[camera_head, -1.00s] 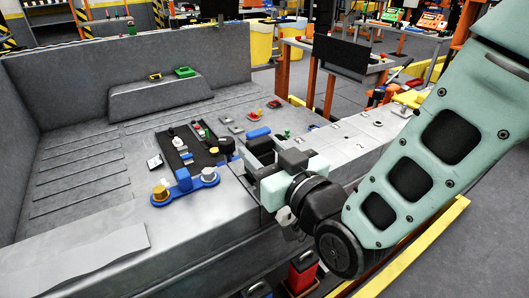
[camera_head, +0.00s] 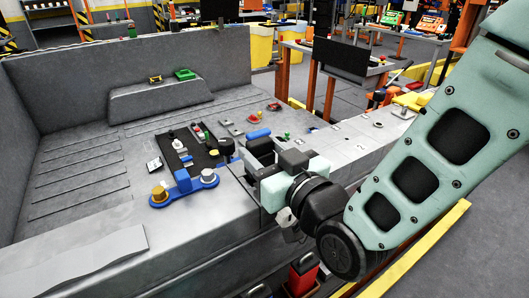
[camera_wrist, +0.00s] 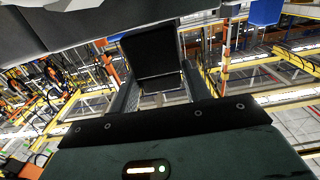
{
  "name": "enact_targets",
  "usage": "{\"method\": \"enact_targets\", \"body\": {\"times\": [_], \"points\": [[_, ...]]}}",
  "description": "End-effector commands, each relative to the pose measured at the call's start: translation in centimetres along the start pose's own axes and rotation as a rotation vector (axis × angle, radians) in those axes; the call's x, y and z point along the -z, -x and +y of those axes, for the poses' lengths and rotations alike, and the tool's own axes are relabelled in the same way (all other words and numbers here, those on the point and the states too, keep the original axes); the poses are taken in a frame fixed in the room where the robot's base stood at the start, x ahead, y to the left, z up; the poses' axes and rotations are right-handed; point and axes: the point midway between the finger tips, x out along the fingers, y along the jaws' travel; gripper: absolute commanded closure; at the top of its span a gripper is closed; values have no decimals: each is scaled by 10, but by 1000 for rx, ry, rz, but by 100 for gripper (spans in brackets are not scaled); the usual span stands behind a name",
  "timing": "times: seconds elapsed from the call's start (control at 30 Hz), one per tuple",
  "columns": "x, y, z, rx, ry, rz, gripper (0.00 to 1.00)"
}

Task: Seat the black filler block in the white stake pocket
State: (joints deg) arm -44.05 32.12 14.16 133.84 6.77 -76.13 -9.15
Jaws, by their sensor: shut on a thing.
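My gripper (camera_head: 258,152) is at the near right side of the grey bed, over the top of its side wall. In the wrist view its two fingers (camera_wrist: 159,90) are shut on the black filler block (camera_wrist: 150,55), a dark rectangular piece between the fingertips. In the head view the block is hard to tell apart from the dark fingers. I cannot pick out the white stake pocket for certain; the gripper and wrist cover part of the side wall. I cannot tell whether the block touches anything below it.
A blue bracket with round knobs (camera_head: 184,187) lies on the near wall, left of my gripper. A dark tray of small parts (camera_head: 190,145) lies behind it. A blue cylinder (camera_head: 258,133) is close behind the gripper. The grey side wall (camera_head: 340,140) continues to the right.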

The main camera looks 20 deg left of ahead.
Motion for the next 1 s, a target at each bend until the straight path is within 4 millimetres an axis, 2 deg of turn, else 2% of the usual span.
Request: {"method": "enact_targets", "body": {"times": [1.0], "points": [[-22, 0, 0, 0, 0, 1, 76]]}}
